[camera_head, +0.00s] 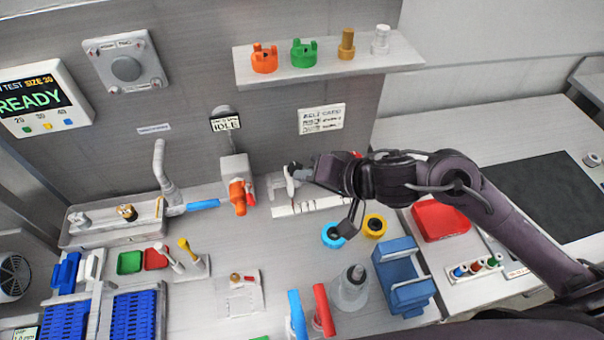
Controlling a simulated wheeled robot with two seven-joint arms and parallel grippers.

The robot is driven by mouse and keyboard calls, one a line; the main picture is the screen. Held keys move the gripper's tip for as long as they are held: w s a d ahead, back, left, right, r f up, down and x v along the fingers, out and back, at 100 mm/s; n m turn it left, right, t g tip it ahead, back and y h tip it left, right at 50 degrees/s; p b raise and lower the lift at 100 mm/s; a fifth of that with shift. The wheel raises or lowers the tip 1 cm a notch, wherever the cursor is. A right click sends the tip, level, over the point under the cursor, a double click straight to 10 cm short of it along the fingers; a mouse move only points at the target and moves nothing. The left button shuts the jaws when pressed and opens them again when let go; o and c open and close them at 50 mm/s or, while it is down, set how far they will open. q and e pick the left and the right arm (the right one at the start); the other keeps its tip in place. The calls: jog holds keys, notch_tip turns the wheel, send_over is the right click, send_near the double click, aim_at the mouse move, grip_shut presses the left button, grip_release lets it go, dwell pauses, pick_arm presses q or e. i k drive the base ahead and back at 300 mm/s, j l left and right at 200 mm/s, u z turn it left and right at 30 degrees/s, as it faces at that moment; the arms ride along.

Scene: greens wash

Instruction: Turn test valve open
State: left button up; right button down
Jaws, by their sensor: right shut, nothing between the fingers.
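No label reading "test valve" is legible, so I cannot tell for certain which part it is. A grey block with an orange fitting (238,194) stands at the foot of the back panel. My right gripper (293,175) reaches in from the right, shut and empty, just right of that fitting and above a white slotted piece (310,206). A small red part (357,154) shows behind my wrist; the rest of it is hidden. My left gripper is out of view.
A shelf (330,64) with orange, green, brass and clear fittings juts out above. Blue and yellow rings (375,226), a bottle (351,290) and a blue holder (402,275) stand below my right arm. A screen (38,98) at left reads READY.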

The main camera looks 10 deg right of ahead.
aim_at(213, 203)
jog(key=k, duration=1.5)
